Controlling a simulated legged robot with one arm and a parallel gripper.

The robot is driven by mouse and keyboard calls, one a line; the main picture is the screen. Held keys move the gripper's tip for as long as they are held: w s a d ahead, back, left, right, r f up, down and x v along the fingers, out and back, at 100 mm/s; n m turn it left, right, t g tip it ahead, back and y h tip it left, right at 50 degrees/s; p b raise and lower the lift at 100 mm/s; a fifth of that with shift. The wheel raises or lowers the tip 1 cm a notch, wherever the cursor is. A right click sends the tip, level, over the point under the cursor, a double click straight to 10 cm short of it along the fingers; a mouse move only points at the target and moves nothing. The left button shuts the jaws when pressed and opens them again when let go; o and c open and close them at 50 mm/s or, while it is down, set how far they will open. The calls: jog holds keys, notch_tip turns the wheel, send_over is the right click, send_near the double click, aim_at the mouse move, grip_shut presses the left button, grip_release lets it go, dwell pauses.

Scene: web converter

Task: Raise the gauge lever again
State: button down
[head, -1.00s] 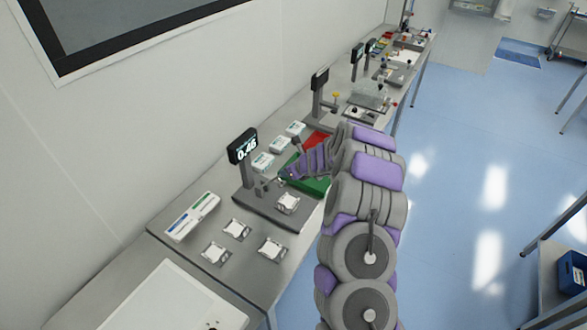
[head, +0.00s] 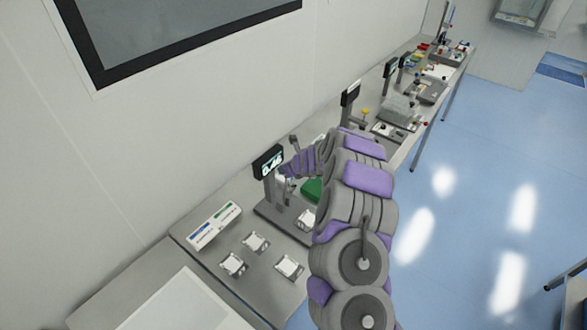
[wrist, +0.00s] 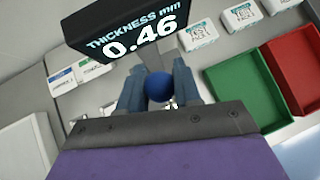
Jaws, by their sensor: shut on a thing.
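The thickness gauge has a black display reading 0.46 in the head view (head: 268,162) and in the wrist view (wrist: 131,32). Its grey base (head: 272,217) stands on the bench, with a white pad (head: 306,219) on it. In the wrist view my gripper (wrist: 160,78) is shut on the lever's round blue knob (wrist: 159,88), one finger on each side. The lever's shaft is mostly hidden by the knob and my gripper. In the head view my gripper is beside the display, at about its height, and the knob is hidden.
Several white pads (head: 256,242) lie on the bench left of the gauge. A green tray (wrist: 243,90) and a red tray (wrist: 296,71) are to the right. Labelled white packs (wrist: 197,35) line the wall side.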

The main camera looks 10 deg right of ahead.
jog(key=shift+w+a, duration=0.4)
jog(key=shift+a, duration=0.1)
jog(key=shift+w, duration=0.15)
jog(key=c, duration=0.8)
grip_release()
jog(key=shift+s+d+r, duration=0.25)
jog(key=shift+r, duration=0.2)
jog(key=v, duration=1.6)
jog(key=shift+s, duration=0.15)
